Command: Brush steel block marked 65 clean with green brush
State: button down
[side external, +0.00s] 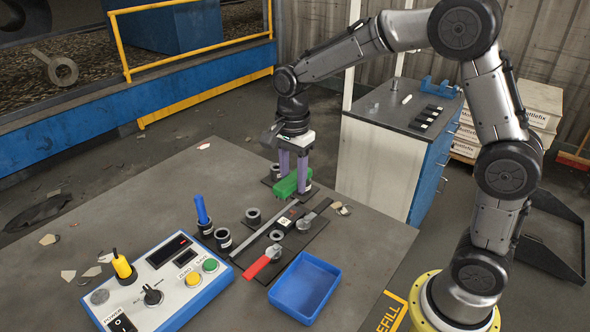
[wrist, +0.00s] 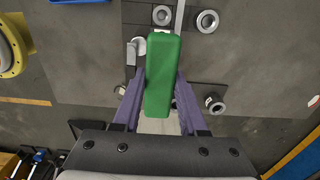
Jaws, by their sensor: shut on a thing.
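The green brush (side external: 287,186) is held between the purple fingers of my gripper (side external: 294,174), above the far part of the grey table. In the wrist view the green brush (wrist: 162,75) lies lengthwise between both fingers (wrist: 159,98) and hides what is under it. A small block with a pale marking (side external: 284,222) sits on the dark plate, nearer the camera than the brush. Its number is too small to read, so I cannot tell whether it is the steel block marked 65. Whether the brush touches anything below is unclear.
Ring-shaped metal parts (side external: 253,216) stand near the dark plate. A red-handled tool (side external: 262,262), a blue tray (side external: 304,287), a blue-handled tool (side external: 202,210) and a control box (side external: 158,280) occupy the near side. The table's left part holds scattered chips.

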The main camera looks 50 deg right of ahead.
jog(key=shift+f, duration=0.6)
